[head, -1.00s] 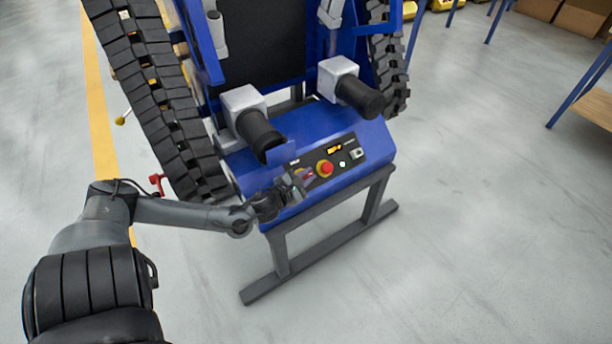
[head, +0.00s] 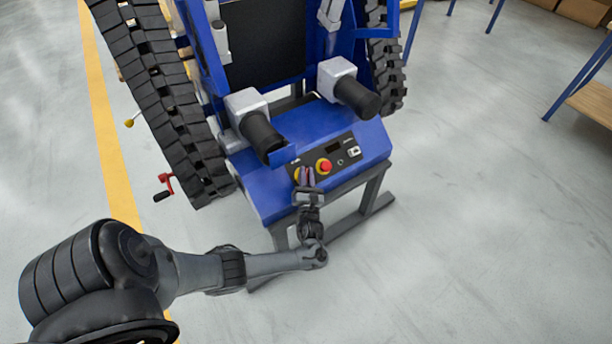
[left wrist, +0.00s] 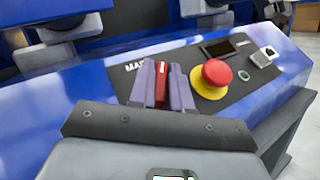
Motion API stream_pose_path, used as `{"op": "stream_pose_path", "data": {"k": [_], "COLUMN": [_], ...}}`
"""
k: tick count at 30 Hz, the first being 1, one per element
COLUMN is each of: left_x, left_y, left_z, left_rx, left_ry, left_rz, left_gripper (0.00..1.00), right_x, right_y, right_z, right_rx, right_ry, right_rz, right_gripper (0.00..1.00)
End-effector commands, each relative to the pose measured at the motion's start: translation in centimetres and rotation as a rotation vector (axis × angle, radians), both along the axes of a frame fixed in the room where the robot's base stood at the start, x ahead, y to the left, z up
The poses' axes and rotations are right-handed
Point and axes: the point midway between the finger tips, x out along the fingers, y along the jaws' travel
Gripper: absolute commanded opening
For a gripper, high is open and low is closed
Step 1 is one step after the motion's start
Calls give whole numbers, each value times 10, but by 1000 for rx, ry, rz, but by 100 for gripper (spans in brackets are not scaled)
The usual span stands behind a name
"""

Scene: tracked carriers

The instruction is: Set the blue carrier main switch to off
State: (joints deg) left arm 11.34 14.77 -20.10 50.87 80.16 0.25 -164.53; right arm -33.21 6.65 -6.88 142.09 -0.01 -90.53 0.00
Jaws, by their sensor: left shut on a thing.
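The blue carrier (head: 262,192) stands on a grey frame, its black control panel (head: 345,147) facing me. My left gripper (head: 306,176) is at the panel's left end. In the left wrist view its two fingers (left wrist: 163,88) are shut on the red handle of the main switch (left wrist: 161,83), which looks upright there. The fingers hide most of the switch and its label. A red emergency button (left wrist: 215,73) on a yellow base is just right of the fingers. The panel display (left wrist: 219,49) is dark and the small green lamp (left wrist: 243,75) looks unlit. My right gripper is out of view.
Two black-capped handles (head: 262,133) stick out above the panel. A black rubber track (head: 165,100) runs up the left side, with a red crank (head: 166,184) beside it. A wooden-shelved table (head: 595,103) stands at the far right. The floor at right is clear.

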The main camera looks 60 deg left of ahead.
Motion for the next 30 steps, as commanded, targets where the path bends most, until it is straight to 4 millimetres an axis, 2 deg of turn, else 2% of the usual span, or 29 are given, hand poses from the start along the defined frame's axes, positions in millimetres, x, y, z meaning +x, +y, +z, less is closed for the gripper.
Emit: {"op": "stream_pose_path", "data": {"k": [1,15,22,30], "left_x": [1,1,1,0], "left_y": [-2,0,1,1], "left_z": [-8,-9,-6,-3], "left_rx": [-7,7,11,14], "left_ry": [-30,-268,-324,-347], "left_rz": [39,321,392,419], "left_gripper": [0,0,0,0], "right_x": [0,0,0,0], "right_y": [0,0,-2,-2], "right_z": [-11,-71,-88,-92], "right_rx": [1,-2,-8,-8], "right_ry": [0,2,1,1], "right_rz": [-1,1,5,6], "right_gripper": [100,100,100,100]}}
